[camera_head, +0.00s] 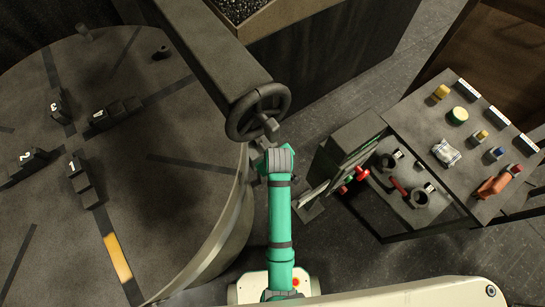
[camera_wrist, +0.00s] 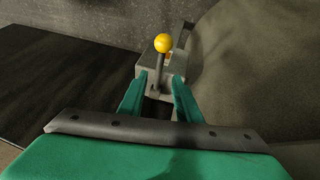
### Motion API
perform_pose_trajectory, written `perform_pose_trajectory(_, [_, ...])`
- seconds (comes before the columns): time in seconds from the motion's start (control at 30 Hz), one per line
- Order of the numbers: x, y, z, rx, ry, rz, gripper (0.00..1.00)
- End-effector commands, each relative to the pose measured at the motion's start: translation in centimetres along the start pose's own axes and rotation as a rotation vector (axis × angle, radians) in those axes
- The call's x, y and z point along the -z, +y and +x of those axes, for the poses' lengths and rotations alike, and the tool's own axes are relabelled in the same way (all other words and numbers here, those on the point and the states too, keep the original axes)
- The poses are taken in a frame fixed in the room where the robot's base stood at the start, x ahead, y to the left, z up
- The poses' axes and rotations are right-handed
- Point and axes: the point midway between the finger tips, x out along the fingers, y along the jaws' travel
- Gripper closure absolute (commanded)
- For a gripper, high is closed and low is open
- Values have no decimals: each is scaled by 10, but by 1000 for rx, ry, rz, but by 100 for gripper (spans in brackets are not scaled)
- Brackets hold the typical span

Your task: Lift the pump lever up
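The pump lever (camera_wrist: 159,66) is a thin dark rod with a yellow ball knob (camera_wrist: 163,43) on top. In the wrist view it stands nearly upright in front of a small grey box (camera_wrist: 147,70). My gripper (camera_wrist: 160,77) is open, with its two teal fingers apart on either side of the lever's lower part in the picture. I see nothing held between the fingers, and I cannot tell how far the lever is from the fingertips. In the head view I cannot make out the lever or the gripper; my teal arm shows in the middle.
A black handwheel (camera_head: 258,111) on a thick beam (camera_head: 205,48) is close beyond my arm. A large round table (camera_head: 150,225) with numbered dark blocks fills the left. A bench (camera_head: 424,120) with coloured parts and a lower shelf with red-handled pieces stand at right. Floor shows between.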

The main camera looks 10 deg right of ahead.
Motion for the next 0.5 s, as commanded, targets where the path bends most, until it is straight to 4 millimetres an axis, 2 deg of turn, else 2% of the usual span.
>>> perform_pose_trajectory(0.3, [0,0,56,0,0,-2,69])
perform_pose_trajectory(0.5, [0,0,78,-1,0,-2,69])
